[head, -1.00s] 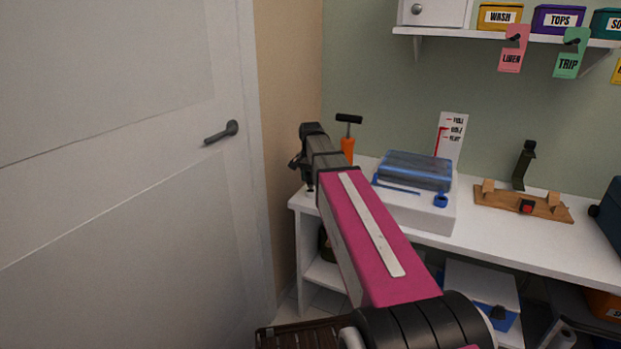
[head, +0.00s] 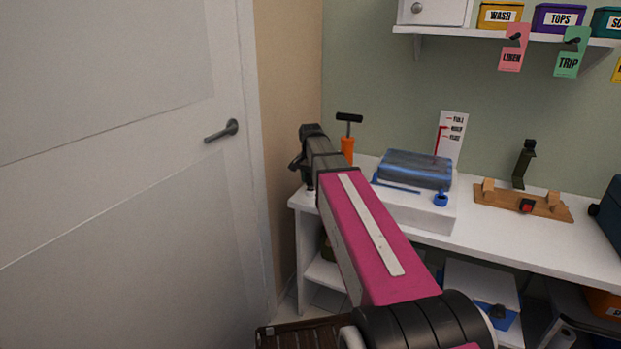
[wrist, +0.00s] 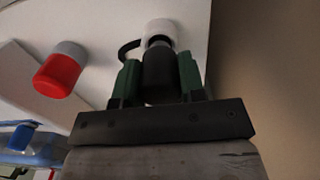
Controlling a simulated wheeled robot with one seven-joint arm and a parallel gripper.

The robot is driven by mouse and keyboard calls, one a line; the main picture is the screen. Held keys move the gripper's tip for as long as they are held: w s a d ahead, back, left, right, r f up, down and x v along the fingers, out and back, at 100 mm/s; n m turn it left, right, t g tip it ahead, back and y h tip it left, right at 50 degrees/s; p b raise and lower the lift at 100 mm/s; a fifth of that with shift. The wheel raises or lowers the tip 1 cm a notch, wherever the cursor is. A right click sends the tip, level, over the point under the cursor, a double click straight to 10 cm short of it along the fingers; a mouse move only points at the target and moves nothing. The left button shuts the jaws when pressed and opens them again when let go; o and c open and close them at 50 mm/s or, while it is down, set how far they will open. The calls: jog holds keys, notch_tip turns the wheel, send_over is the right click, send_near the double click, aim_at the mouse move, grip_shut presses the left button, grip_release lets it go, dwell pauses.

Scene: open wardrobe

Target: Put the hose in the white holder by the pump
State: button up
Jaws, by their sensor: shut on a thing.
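My gripper (wrist: 158,82) is shut on the black end of the hose (wrist: 159,70), held between its two green fingers. The white holder (wrist: 160,27) is directly beyond the hose end in the wrist view. The hose's dark tip overlaps the holder's mouth; I cannot tell how deep it sits. A thin black loop curves out to the left of the tip. The orange pump (head: 347,148) with a black T-handle stands at the shelf's left end in the head view. A red cylinder with a grey end (wrist: 60,70) is left of the gripper in the wrist view. My arm hides part of the shelf.
A white box (head: 420,212) with a blue clear bag (head: 415,170) lies right of my arm, before a gauge card (head: 451,135). A wooden stand (head: 490,198) is farther right. A door (head: 120,200) and the beige wall are close on the left.

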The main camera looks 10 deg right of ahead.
aim_at(310, 174)
jog(key=shift+f, duration=1)
jog(key=o, duration=1.1)
jog(key=shift+r, duration=0.1)
notch_tip(310, 174, up, 11)
jog(key=shift+f, duration=0.15)
